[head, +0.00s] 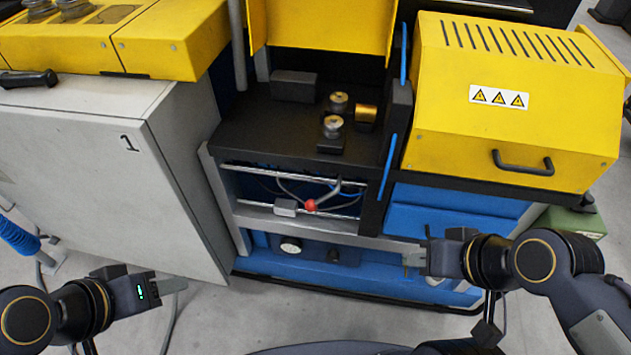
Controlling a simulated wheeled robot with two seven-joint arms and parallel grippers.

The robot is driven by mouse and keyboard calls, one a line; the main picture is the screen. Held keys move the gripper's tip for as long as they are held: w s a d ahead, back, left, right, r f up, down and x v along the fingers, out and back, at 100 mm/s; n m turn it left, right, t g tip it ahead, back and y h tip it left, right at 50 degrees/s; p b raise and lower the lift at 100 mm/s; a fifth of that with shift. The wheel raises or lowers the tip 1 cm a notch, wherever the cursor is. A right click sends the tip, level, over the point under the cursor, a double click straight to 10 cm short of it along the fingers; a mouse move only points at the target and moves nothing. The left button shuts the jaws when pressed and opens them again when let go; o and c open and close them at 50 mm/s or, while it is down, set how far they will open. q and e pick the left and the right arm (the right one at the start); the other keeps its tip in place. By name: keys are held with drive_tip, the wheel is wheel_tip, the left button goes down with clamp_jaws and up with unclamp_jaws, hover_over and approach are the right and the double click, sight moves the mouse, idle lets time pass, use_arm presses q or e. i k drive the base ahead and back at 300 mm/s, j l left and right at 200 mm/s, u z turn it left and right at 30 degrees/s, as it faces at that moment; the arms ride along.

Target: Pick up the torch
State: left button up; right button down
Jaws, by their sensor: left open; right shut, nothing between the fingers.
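I cannot tell for certain which thing is the torch. A bent grey metal piece with a red ball end (311,205) sits in the open bay at the front of the middle machine, with thin cables behind it. My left gripper (174,285) is open and empty at the lower left, in front of the grey cabinet and apart from it. My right gripper (412,260) is shut and empty in front of the blue lower panel, to the right of and below the red ball.
A copper-coloured cylinder (366,113) and round metal fittings (333,127) stand on the black machine top (260,120). A yellow hood (510,110) with a black handle is at right. A grey cabinet (90,180) stands at left. Grey floor (225,310) is clear in front.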

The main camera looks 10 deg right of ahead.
sight(8, 81)
drive_tip(key=u, duration=1.3)
drive_tip(key=i+j+z, duration=0.1)
drive_tip(key=z, duration=0.3)
drive_tip(key=i+j+z, duration=0.1)
drive_tip(key=z, duration=0.25)
drive_tip(key=i+j+z, duration=0.2)
drive_tip(key=j, duration=0.4)
drive_tip(key=i+j+z, duration=0.1)
drive_tip(key=j+z, duration=0.15)
drive_tip(key=j, duration=0.4)
drive_tip(key=i+j+z, duration=0.2)
drive_tip(key=j, duration=0.45)
drive_tip(key=k, duration=0.1)
